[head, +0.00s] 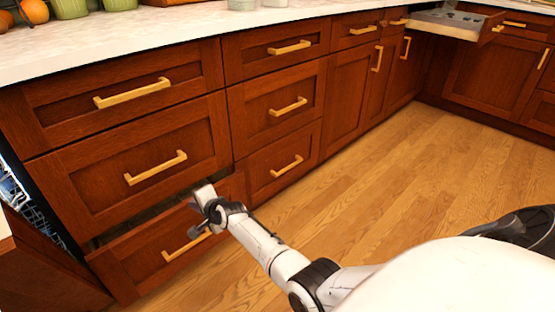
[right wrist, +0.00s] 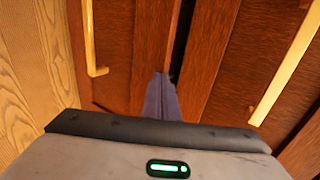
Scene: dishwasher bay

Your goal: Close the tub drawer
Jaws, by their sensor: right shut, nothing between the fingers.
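The partly open bottom drawer (head: 150,262) at the left of the head view has a brown wooden front and a brass handle (head: 187,246). A dark gap shows above its front. Its contents cannot be made out. My right gripper (head: 198,226) is at the upper right part of this front, above the handle. In the right wrist view its fingers (right wrist: 160,96) are shut and empty, beside the drawer's top edge and the dark gap. I cannot tell whether they touch the wood. My left gripper is not in view.
The drawers above (head: 130,165) are shut. A dishwasher rack (head: 22,195) shows at the far left. Another drawer (head: 447,22) stands open at the far right corner. The wooden floor (head: 400,170) is clear. Fruit and green pots stand on the counter (head: 150,30).

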